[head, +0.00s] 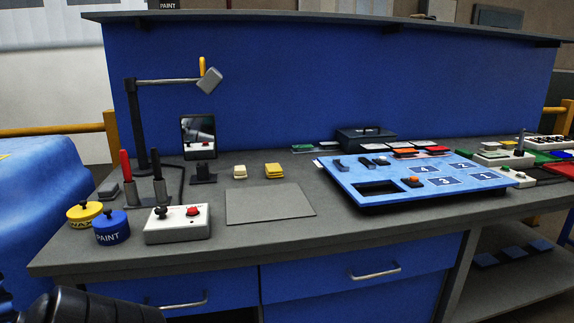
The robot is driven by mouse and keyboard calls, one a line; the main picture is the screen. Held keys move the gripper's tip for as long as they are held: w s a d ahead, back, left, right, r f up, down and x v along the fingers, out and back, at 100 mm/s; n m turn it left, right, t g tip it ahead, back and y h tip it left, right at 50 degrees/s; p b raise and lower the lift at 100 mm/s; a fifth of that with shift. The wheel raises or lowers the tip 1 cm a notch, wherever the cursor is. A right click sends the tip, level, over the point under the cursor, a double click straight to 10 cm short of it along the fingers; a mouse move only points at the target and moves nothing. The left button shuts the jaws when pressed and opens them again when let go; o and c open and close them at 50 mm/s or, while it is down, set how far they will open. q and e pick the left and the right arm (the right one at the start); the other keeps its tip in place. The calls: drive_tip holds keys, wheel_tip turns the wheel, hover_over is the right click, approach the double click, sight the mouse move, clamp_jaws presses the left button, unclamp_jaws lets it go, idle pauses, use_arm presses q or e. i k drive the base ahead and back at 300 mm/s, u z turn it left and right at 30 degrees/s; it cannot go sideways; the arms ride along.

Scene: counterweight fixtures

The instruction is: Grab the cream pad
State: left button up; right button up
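A small cream pad (239,172) lies on the grey worktop, left of centre, behind a flat grey plate. A larger yellow pad (275,171) lies just to its right, apart from it. A dark part of my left arm shows at the bottom left corner, well short of the pad. Neither of my grippers shows in the head view. Nothing touches or covers the cream pad.
A flat grey plate (270,204) lies in front of the pads. A white button box (178,224), a blue paint tin (112,228) and a yellow tin (84,213) stand at left. A small screen (198,137) stands behind. A blue numbered tray (345,170) fills the right.

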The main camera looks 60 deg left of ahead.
sight(239, 173)
drive_tip(key=i, duration=1.45)
drive_tip(key=u, duration=2.3)
